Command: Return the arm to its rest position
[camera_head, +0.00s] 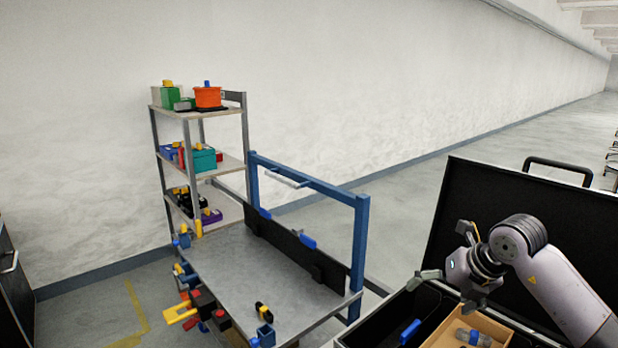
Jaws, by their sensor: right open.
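My right gripper (450,262) is in the camera_head view at the lower right, on my grey right arm (540,270). Its fingers are spread apart and nothing shows between them. It is over the left part of an open black case, above the compartments. My left gripper is not in view.
The black case (480,190) has a raised lid with a handle. Inside are a blue item (410,332) and a wooden tray (440,338) with a clear, blue-ended item. A grey workbench (240,270) with a blue frame (360,235) stands left. A shelf (157,150) holds colored boxes. Floor behind is clear.

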